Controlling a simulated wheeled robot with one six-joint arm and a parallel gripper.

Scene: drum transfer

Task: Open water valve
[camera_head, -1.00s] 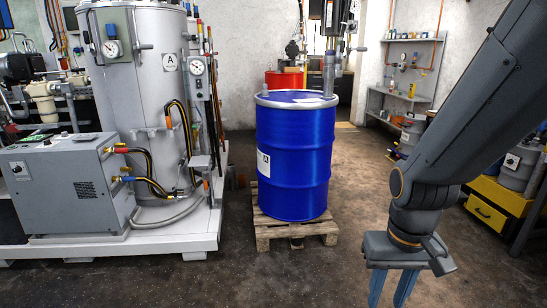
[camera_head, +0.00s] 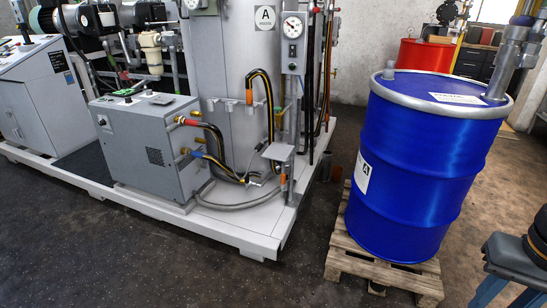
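A grey cabinet (camera_head: 143,150) stands on a white skid at left of centre. On its right side are hose fittings, one with a red part (camera_head: 181,120) and one below with a blue part (camera_head: 188,152). Several small yellow fittings sit close by. I cannot tell which of these is the water valve or how its handle is set. My gripper (camera_head: 506,294) is at the lower right edge, far from the cabinet. Its two blue fingers are apart with nothing seen between them; the tips are cut off by the frame.
A blue drum (camera_head: 425,160) on a wooden pallet (camera_head: 384,268) stands between my gripper and the skid. The white skid (camera_head: 262,222) carries a tall grey tank (camera_head: 228,60) with hoses and gauges. Dark floor (camera_head: 170,270) in front of the skid is clear.

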